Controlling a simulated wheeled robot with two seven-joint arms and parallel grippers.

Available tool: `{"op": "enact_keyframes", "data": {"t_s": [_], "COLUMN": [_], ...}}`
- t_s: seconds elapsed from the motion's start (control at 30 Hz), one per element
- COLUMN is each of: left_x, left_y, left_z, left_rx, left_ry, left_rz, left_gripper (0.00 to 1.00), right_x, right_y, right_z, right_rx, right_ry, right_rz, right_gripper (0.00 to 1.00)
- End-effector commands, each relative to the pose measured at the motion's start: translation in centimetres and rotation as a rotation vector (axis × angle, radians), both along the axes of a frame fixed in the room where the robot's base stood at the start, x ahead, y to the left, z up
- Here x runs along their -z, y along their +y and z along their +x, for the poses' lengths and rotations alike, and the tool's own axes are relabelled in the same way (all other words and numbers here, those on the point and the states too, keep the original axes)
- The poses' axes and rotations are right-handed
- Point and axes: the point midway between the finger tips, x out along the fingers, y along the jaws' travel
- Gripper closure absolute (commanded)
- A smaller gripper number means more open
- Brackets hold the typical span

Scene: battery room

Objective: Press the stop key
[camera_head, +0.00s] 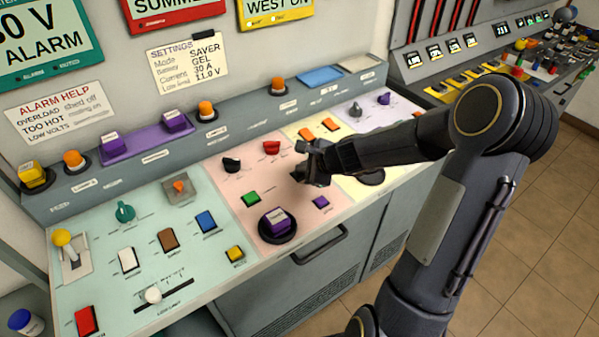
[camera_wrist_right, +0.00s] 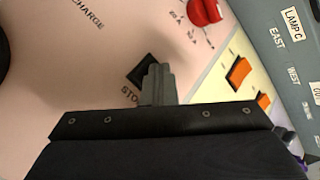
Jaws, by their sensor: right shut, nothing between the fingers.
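The stop key is a black square key (camera_wrist_right: 141,69) on the pink panel in the right wrist view, with the letters "STO" printed beside it and the rest covered. My right gripper (camera_wrist_right: 157,78) is shut and empty, its fingertips over the key's near right side and hiding part of it. I cannot tell whether they touch it. My left gripper is in neither view.
Around the gripper on the pink panel are a red knob (camera_head: 271,147), a black knob (camera_head: 231,165), a green key (camera_head: 251,198), a purple key (camera_head: 321,202) and a large purple button (camera_head: 278,221). Orange switches (camera_head: 306,133) lie on the yellow panel behind.

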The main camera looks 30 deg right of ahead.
Motion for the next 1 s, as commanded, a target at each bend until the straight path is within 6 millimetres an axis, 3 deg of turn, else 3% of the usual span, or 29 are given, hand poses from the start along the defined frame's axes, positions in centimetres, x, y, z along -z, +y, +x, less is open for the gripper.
{"op": "enact_keyframes", "data": {"t_s": [0.27,0.67,1.0], "left_x": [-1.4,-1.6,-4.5], "left_y": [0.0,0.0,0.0], "left_z": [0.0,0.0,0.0], "left_rx": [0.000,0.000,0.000], "left_ry": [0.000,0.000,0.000], "left_rz": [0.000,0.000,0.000], "left_gripper": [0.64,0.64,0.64], "right_x": [-1.5,-1.8,-4.9], "right_y": [0.0,0.0,0.0], "right_z": [0.0,0.0,0.0], "right_rx": [0.001,0.000,0.000], "right_ry": [0.001,0.000,0.000], "right_rz": [-0.001,0.000,0.000], "right_gripper": [1.00,1.00,1.00]}}
